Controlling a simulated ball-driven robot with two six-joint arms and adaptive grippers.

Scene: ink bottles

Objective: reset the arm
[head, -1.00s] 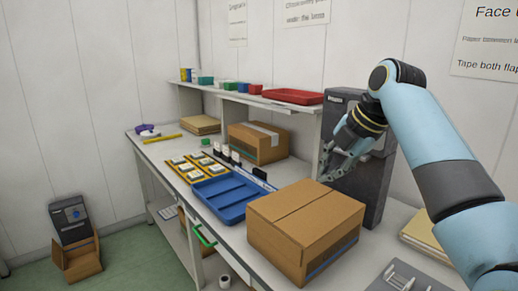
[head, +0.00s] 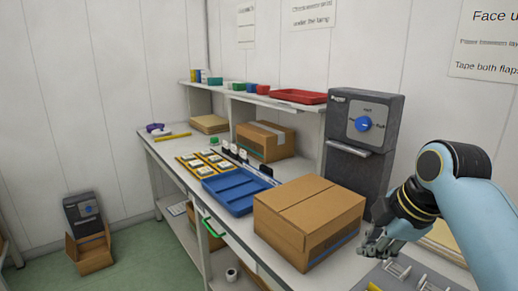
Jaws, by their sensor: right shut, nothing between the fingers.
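My right arm comes in from the right edge. Its gripper (head: 376,244) is shut and empty, low over the bench just right of the near cardboard box (head: 308,213). The gripper is in front of the dark grey machine's (head: 358,150) lower part and near a grey metal fixture (head: 408,277) at the bottom edge. Whether the fingers touch the bench cannot be told. My left gripper is not in view.
The closed box stands on the bench's near part. Left of it are a blue tray (head: 234,190) and several ink bottles on yellow racks (head: 205,162). A shelf (head: 262,100) with a red tray (head: 299,96) runs behind. A second box (head: 265,141) stands below it.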

